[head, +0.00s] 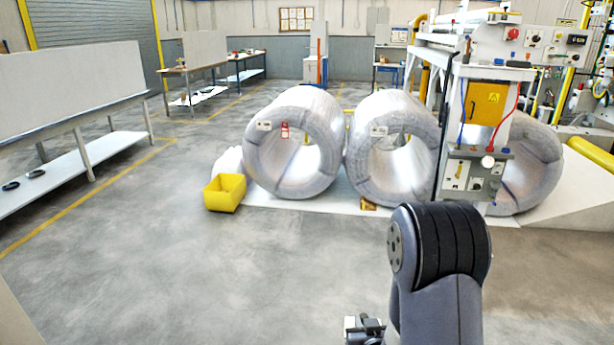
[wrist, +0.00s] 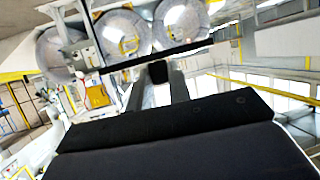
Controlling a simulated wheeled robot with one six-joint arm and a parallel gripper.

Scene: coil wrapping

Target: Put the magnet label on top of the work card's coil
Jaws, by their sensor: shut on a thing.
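My gripper (wrist: 160,82) is shut on a thin, dark, flat thing seen edge-on across its fingertips in the wrist view; I take it for the magnet label (wrist: 195,48). Its face is hidden. In the head view my gripper (head: 365,328) shows only partly at the bottom edge, well short of the coils. A left coil (head: 258,150) and a middle coil (head: 358,150), wrapped in clear film, stand on their sides. The left coil bears a white tag (head: 264,125) and a red-and-white tag (head: 285,130). The middle one bears a white tag (head: 379,131). I cannot tell which is the work card.
A third coil (head: 540,160) stands behind a machine with a control panel (head: 473,176). A yellow bin (head: 225,193) stands on the floor left of the coils. A long bench (head: 75,165) lines the left side. The floor (head: 220,270) before the coils is clear.

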